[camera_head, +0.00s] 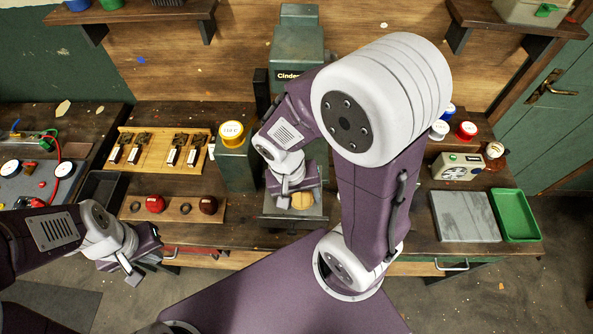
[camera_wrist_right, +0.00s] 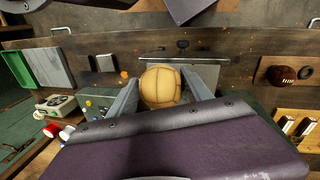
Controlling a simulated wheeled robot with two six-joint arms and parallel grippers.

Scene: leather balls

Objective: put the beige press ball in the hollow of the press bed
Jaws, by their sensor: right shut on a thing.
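The beige press ball (camera_head: 302,201) is in my right gripper (camera_head: 296,200), over the press bed (camera_head: 290,220) at the foot of the green press (camera_head: 299,62). In the right wrist view the ball (camera_wrist_right: 161,87) sits between the two grey fingers, which are shut on it. The grey plate of the press bed (camera_wrist_right: 205,68) shows behind the ball. The hollow is hidden, so I cannot tell whether the ball touches it. My left gripper (camera_head: 144,262) hangs at the front edge of the bench at the left, away from the ball; its fingers are not clear.
A wooden board (camera_head: 180,210) with red and dark balls and rings lies left of the press. A grey slab (camera_head: 464,215), a green tray (camera_head: 515,214) and a dial device (camera_head: 458,166) are at the right.

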